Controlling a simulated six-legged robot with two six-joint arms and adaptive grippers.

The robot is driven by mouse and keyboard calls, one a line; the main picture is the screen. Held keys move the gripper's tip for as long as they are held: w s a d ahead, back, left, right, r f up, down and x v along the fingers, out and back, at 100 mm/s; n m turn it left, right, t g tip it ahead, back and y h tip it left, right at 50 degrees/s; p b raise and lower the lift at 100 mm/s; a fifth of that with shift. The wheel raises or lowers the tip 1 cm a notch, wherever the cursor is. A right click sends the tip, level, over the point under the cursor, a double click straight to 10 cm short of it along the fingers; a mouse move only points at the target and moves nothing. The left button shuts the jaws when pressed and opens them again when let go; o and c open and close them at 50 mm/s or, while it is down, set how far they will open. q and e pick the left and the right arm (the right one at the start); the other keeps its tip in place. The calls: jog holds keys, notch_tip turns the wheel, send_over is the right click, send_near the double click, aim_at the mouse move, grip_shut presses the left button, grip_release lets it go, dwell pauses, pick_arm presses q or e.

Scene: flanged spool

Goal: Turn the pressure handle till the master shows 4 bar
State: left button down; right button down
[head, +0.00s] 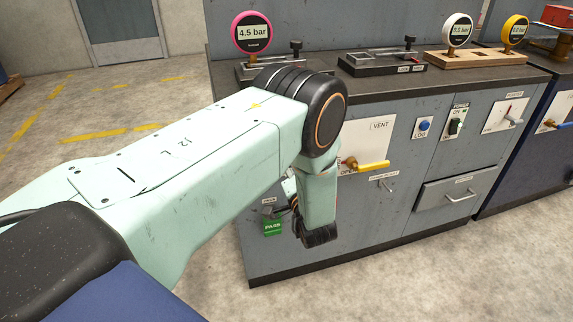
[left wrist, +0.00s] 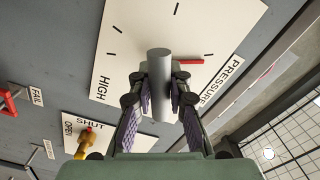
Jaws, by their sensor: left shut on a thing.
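In the left wrist view my left gripper (left wrist: 161,82) is shut on the grey cylindrical pressure handle (left wrist: 160,60), with a finger on either side. The handle stands out from a white panel (left wrist: 130,25) marked HIGH and PRESSURE, with black tick marks. A red pointer (left wrist: 189,61) shows beside the handle and points right in that view. In the head view a pink-rimmed gauge (head: 251,32) on the bench reads 4.5 bar. My left arm hides the gripper and the pressure handle there. My right gripper is in neither view.
A yellow vent lever (head: 370,165) sticks out from the cabinet front, close to my arm.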

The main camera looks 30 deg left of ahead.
pick_arm(q)
jog(key=shift+s+f, duration=0.1)
jog(key=shift+f, duration=0.05)
dwell(0.4)
jog(key=c, duration=1.2)
grip_release()
jog(key=v, duration=1.2)
jog(key=shift+a, duration=0.15)
